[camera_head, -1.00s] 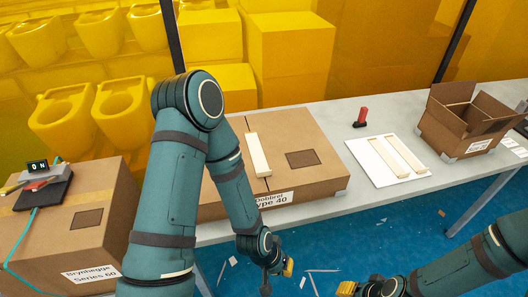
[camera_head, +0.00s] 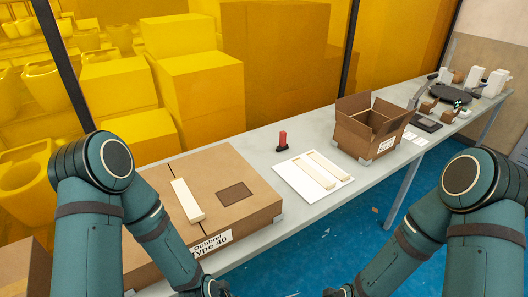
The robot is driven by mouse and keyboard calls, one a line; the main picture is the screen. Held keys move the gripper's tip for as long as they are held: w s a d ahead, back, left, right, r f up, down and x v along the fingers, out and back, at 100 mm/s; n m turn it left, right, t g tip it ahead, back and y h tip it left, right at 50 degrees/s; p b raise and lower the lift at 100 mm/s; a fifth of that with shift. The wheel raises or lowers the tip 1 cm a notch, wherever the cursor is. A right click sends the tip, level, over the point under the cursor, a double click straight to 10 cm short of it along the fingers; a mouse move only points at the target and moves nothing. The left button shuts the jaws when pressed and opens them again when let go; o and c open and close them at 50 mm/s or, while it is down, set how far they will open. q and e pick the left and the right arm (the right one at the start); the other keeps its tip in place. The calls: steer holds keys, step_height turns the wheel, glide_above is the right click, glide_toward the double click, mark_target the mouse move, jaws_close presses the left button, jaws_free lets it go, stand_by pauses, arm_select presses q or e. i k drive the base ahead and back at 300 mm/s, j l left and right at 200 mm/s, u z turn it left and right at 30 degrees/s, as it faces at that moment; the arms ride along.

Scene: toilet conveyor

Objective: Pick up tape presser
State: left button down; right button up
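A small red upright handle on a black base (camera_head: 282,141), which looks like the tape presser, stands on the grey table (camera_head: 243,141) behind a white board. Nothing touches it. My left gripper (camera_head: 216,290) is at the bottom edge, in front of the large carton and well short of the red handle. My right gripper (camera_head: 338,292) is also at the bottom edge, in front of the table. Both are mostly cut off, so their fingers cannot be made out.
A closed carton (camera_head: 238,167) with a pale strip (camera_head: 187,201) on top lies left of the red handle. The white board (camera_head: 290,178) carries two pale strips. An open carton (camera_head: 352,131) stands to the right. Further right are a dark tray and small items.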

mark_target(283, 146)
steer(key=i+l+u, duration=0.1)
steer(key=u, duration=1.1)
steer(key=l+u, duration=0.45)
steer(key=k+l+u, duration=0.1)
steer(key=l+u, duration=0.35)
steer(key=k+l+u, duration=0.2)
steer(key=l, duration=0.2)
steer(key=k+l+u, duration=0.2)
steer(key=l, duration=0.25)
steer(key=i, duration=0.1)
